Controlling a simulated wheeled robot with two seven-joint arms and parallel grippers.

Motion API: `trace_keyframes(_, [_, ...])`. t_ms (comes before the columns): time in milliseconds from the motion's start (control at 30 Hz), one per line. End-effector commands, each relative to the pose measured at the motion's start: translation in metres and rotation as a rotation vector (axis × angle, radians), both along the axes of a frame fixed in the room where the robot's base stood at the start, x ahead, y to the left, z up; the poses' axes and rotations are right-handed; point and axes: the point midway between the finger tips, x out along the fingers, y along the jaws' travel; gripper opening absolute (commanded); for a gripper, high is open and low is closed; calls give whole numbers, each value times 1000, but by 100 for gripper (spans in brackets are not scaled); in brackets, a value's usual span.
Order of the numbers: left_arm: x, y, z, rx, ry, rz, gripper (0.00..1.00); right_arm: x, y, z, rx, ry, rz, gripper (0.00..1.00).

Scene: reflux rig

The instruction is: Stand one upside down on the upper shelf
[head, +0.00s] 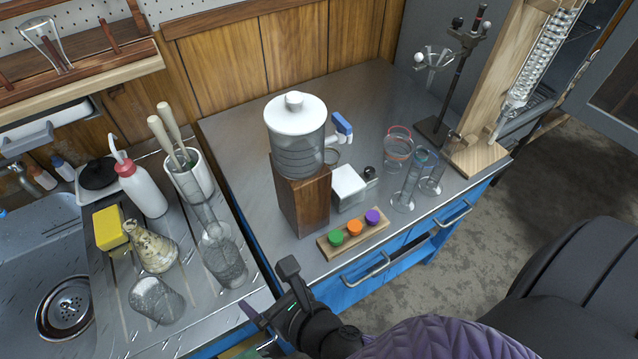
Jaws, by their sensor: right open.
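Several pieces of glassware stand on the drainboard at the left. One is a conical flask (152,249) with a brownish residue, one a clear glass beaker (156,300), and one a tall clear glass vessel (222,258). The wooden upper shelf (85,80) is on the wall at the top left. A clear glass vessel (45,45) is on it, seemingly mouth down. My right gripper (268,289) is open and empty. It is over the front edge of the counter, right of the glassware and apart from it. My left gripper is not in view.
A squeeze bottle (143,190), a yellow sponge (109,229) and a white brush holder (191,174) crowd the drainboard beside the sink (45,275). A white-lidded container (295,130) stands on a wooden block (302,200). Glass cylinders (408,185) stand at the right.

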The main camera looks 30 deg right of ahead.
Motion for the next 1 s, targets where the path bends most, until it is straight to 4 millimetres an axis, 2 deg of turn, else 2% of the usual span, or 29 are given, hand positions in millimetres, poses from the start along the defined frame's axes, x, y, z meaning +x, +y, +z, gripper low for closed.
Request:
trace_keyframes(67, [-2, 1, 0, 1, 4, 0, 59, -10, -24, -61, 200, 238, -204, 100])
trace_keyframes(100, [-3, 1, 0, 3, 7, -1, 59, -22, -40, -96, 348, 384, -375, 100])
trace_keyframes(167, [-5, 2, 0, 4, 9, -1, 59, -47, -67, -145, 575, 574, -682, 100])
trace_keyframes(200, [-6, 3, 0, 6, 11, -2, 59, -71, -86, -176, 740, 684, -934, 100])
trace_keyframes(233, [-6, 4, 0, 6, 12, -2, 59, -94, -100, -199, 870, 750, -1155, 100])
trace_keyframes(300, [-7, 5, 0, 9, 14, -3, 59, -149, -124, -235, 1144, 807, -1664, 100])
trace_keyframes(333, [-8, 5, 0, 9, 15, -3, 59, -172, -132, -246, 1238, 793, -1863, 100])
trace_keyframes(400, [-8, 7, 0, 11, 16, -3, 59, -217, -141, -260, 1411, 705, -2244, 100])
trace_keyframes(500, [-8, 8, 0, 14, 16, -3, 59, -254, -146, -266, 1538, 563, -2558, 100])
trace_keyframes(533, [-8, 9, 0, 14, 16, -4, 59, -259, -146, -267, 1557, 535, -2603, 100])
trace_keyframes(600, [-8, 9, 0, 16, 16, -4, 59, -264, -146, -267, 1576, 508, -2646, 100])
trace_keyframes(1000, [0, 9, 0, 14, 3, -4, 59, -263, -147, -267, 1571, 512, -2638, 100])
